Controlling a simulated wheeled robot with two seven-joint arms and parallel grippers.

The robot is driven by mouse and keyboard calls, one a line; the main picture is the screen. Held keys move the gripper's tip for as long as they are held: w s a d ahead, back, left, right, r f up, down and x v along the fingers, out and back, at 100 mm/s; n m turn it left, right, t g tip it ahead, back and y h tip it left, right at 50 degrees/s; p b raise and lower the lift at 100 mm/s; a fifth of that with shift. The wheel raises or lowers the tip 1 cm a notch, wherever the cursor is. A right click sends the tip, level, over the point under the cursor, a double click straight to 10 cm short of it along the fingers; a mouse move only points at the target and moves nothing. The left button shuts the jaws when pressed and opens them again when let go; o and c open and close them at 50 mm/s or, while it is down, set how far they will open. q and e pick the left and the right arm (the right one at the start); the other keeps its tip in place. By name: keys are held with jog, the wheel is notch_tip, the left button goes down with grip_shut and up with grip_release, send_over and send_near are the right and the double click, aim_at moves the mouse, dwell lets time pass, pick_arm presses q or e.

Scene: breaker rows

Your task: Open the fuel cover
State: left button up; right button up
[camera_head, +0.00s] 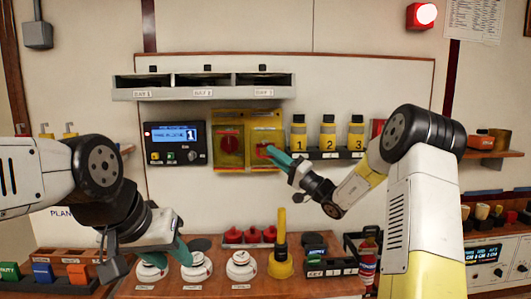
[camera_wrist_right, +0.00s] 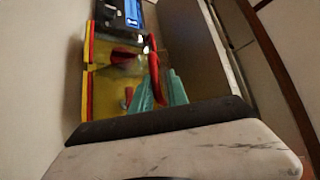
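Two yellow see-through covers with red knobs behind them are mounted side by side on the wall panel, a left cover (camera_head: 229,146) and a right cover (camera_head: 265,126). Their small labels are too blurred to read, so I cannot tell which is the fuel cover. My right gripper (camera_head: 272,154) has teal fingers at the front of the right cover. In the right wrist view, its fingertips (camera_wrist_right: 160,88) stand slightly apart with a red strip between them; I cannot tell whether they touch it. My left gripper (camera_head: 172,250) is low over the bench, its fingers partly hidden.
A blue-screened control box (camera_head: 176,145) is left of the covers. Yellow numbered canisters (camera_head: 328,133) stand on a rack to the right. White round fixtures (camera_head: 196,267), red knobs and a yellow plunger-like tool (camera_head: 281,255) occupy the bench below. A shelf (camera_head: 203,93) hangs above.

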jog(key=shift+v, duration=2.6)
jog(key=shift+d, duration=0.15)
jog(key=s+d+f, duration=0.3)
jog(key=d+f, duration=0.2)
jog(key=d, duration=0.1)
jog(key=shift+f, duration=0.25)
jog(key=shift+d, duration=0.1)
jog(key=shift+s, duration=0.1)
